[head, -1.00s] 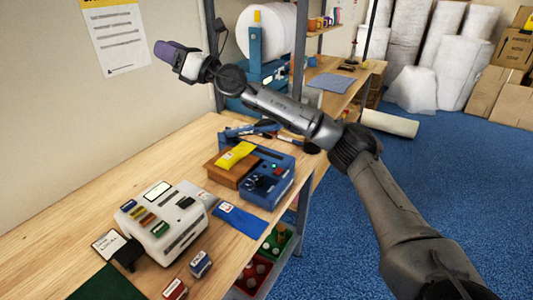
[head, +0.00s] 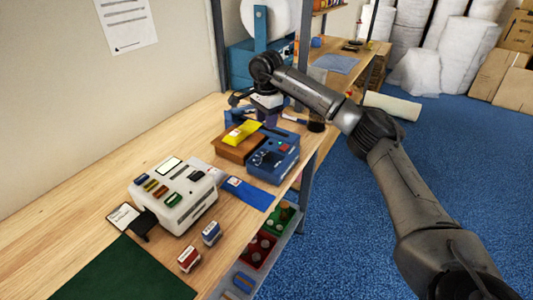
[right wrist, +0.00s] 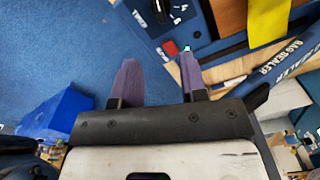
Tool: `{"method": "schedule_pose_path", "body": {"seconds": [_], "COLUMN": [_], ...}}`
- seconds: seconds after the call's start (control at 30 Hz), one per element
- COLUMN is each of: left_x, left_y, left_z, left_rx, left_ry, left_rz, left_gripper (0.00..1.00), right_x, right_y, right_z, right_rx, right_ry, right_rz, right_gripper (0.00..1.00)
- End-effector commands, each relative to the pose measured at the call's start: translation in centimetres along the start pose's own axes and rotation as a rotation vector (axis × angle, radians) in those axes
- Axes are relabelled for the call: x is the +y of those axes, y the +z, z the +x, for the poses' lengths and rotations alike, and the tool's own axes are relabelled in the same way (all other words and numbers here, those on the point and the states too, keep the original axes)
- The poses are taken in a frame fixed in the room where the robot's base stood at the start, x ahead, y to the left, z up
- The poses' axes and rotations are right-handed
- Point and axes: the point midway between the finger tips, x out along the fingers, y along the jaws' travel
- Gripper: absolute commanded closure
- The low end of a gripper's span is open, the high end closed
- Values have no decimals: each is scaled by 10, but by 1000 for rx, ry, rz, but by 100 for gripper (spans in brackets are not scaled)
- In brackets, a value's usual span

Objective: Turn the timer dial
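The blue bag sealer (head: 282,163) stands on the wooden bench with controls on its sloped front. A dark round knob (head: 258,159), apparently the timer dial, shows small on it in the head view. My right gripper (head: 268,118) points down just behind and above the sealer. Its purple fingers (right wrist: 160,78) are apart with nothing between them. My left gripper is not in view.
A yellow packet (head: 243,132) lies on a brown box (head: 232,149) beside the sealer. A white label machine (head: 172,194), a blue pouch (head: 249,193) and two small stamps (head: 211,233) are nearer. A metal rack post (head: 304,190) stands at the bench edge.

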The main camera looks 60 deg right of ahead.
Motion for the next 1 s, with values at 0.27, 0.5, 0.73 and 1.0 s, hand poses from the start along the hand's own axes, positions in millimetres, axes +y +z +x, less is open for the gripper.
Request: {"method": "schedule_pose_path", "body": {"seconds": [0.27, 0.5, 0.73, 1.0], "left_x": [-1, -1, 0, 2], "left_y": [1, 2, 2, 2], "left_z": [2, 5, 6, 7], "left_rx": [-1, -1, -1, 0], "left_ry": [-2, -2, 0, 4], "left_rz": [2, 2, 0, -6], "left_gripper": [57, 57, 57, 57], "right_x": [0, 1, 0, 0], "right_y": [0, 0, 0, 1], "right_z": [19, 64, 102, 131], "right_rx": [1, 0, -1, -2], "right_ry": [3, 4, 2, 1], "right_rz": [-65, -64, -63, -62], "right_gripper": [61, 61, 61, 61]}}
